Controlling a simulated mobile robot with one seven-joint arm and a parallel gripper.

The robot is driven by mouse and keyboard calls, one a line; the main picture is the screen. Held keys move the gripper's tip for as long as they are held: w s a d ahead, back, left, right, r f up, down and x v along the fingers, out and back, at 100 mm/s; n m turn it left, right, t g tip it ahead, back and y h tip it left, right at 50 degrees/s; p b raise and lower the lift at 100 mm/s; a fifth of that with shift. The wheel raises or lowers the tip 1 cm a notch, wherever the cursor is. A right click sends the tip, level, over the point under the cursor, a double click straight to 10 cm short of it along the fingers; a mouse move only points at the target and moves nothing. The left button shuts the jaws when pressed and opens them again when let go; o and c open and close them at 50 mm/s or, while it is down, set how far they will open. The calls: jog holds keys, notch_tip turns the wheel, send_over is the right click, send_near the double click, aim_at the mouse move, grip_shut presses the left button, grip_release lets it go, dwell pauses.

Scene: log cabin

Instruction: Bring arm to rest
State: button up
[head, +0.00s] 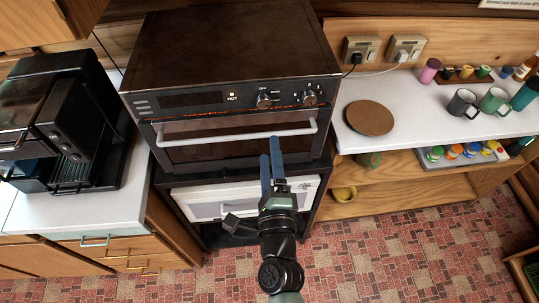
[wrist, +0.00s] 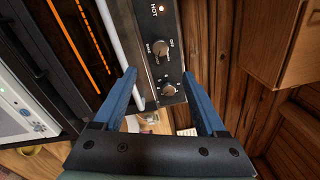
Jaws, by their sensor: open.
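My gripper (head: 270,160) is open and empty, with its two blue fingers pointing at the front of the black oven (head: 230,60). In the head view the fingertips appear just below the oven's silver door handle (head: 236,134), near its right part. I cannot tell whether they touch it. In the wrist view my gripper (wrist: 168,95) has its fingers spread, with the oven's control panel and knobs (wrist: 165,70) showing between and beyond them. The oven door looks closed. A small light is lit on the panel.
A white appliance (head: 200,197) sits in the black stand under the oven. A coffee machine (head: 65,120) stands on the left counter. The right counter (head: 420,110) holds a round brown board (head: 369,117), mugs (head: 463,103) and jars. The tiled floor (head: 400,240) at the lower right is clear.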

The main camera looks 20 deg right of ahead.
dwell(0.4)
jog(key=w+a+r+n+t+y+b, duration=0.25)
jog(key=r+n, duration=0.25)
jog(key=r, duration=0.3)
jog(key=w+a+r+n+t+y+b, duration=0.1)
jog(key=a+r+n, duration=0.3)
jog(key=r, duration=0.4)
jog(key=w+a+r+n+t+y+b, duration=0.1)
jog(key=w+a+r+n+t+y, duration=0.1)
jog(key=a+r+n, duration=0.45)
jog(key=s+r+n+t+b, duration=0.1)
jog(key=s+r+n, duration=0.2)
jog(key=r, duration=0.4)
jog(key=s+a+r+n+t+b, duration=0.1)
jog(key=s+r+n+t, duration=0.1)
jog(key=s+r, duration=0.3)
jog(key=s+r+n+t+b, duration=0.1)
jog(key=s+r+n, duration=0.3)
jog(key=r, duration=0.6)
jog(key=shift+s+a+b, duration=0.15)
jog(key=shift+s+b, duration=0.35)
jog(key=shift+b, duration=0.05)
